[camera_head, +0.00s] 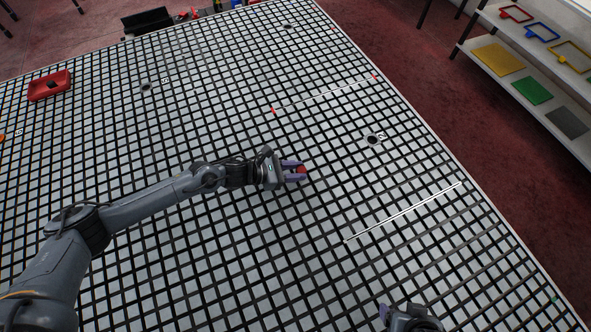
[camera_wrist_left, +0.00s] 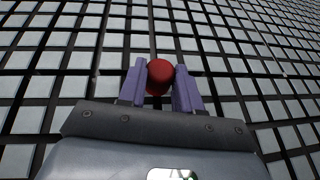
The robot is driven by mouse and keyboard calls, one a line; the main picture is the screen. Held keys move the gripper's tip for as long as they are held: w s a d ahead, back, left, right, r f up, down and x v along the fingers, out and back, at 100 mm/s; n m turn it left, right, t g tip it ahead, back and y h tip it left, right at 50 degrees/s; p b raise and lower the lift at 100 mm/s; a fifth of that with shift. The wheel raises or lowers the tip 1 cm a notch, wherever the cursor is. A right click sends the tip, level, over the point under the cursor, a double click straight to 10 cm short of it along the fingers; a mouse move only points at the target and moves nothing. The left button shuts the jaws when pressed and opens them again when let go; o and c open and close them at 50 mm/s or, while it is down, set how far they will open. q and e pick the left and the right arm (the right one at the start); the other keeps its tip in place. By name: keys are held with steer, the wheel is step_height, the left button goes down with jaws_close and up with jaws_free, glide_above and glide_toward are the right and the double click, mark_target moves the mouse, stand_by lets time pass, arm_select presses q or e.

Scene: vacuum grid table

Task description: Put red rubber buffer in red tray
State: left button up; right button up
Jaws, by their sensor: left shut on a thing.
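The red rubber buffer (camera_head: 302,171) is a small rounded red piece near the middle of the table in the head view. My left gripper (camera_head: 296,172) is shut on it, with a purple finger on each side. In the left wrist view the buffer (camera_wrist_left: 160,76) sits between the purple fingertips (camera_wrist_left: 160,84). Whether it touches the table is hard to tell. The red tray (camera_head: 49,85) lies on the table at the upper left, well away from the buffer. My right gripper (camera_head: 385,312) shows only partly at the bottom edge, and its opening is unclear.
The grid table (camera_head: 220,120) is mostly clear. A thin rod with red ends (camera_head: 325,94) and a pale rod (camera_head: 405,211) lie to the right. A black bin (camera_head: 147,21) is at the far edge. A shelf (camera_head: 535,75) with coloured trays and plates stands at upper right.

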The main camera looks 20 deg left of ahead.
arm_select(q)
steer(key=o, duration=1)
